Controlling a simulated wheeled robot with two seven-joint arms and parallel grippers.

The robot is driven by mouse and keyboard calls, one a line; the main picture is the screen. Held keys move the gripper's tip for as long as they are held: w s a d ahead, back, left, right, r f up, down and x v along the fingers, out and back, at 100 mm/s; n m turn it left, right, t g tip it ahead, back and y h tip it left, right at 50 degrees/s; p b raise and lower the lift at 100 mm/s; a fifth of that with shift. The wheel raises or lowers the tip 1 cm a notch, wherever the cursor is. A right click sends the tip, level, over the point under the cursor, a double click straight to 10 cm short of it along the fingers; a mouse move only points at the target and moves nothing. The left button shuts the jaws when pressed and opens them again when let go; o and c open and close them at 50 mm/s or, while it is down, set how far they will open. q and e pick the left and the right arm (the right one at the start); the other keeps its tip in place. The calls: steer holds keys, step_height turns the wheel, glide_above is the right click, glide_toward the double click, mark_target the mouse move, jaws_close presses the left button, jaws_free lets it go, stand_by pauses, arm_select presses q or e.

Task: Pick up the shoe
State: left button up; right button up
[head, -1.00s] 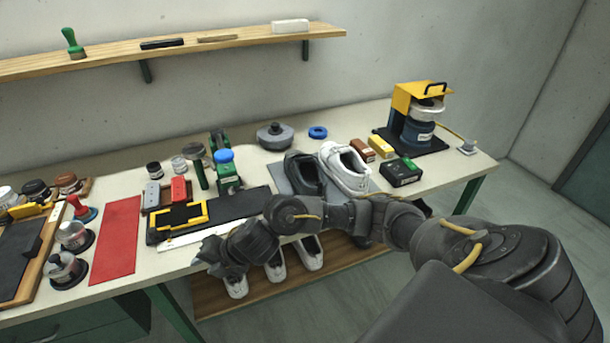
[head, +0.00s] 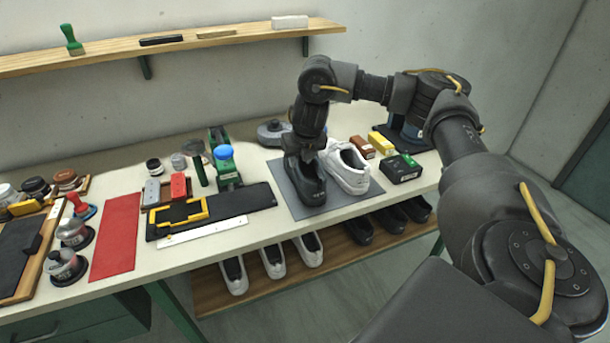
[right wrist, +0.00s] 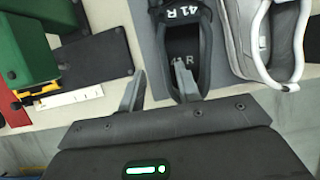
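A black shoe (head: 308,187) marked "41 R" lies on a grey mat (head: 280,187) on the bench, beside a white shoe (head: 347,172) on its right. Both shoes also show in the right wrist view, the black one (right wrist: 203,35) and the white one (right wrist: 240,40). My right gripper (head: 304,155) points down over the black shoe's opening end. In the right wrist view its two fingers (right wrist: 159,77) are apart, one left of the shoe and one over its opening. Contact with the shoe cannot be told. My left gripper is not in view.
A black pad with a yellow frame (head: 180,214) and a green device with a blue knob (head: 226,170) stand left of the mat. A black box (head: 398,170) and small boxes stand right. More shoes (head: 272,258) sit on the lower shelf.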

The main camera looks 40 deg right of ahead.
mark_target(297, 171)
steer(key=shift+b+x, duration=0.65)
steer(key=shift+x, duration=1.65)
steer(key=x, duration=0.5)
steer(key=shift+s+a, duration=0.1)
steer(key=shift+r, duration=0.1)
steer(key=shift+c, duration=0.2)
jaws_close()
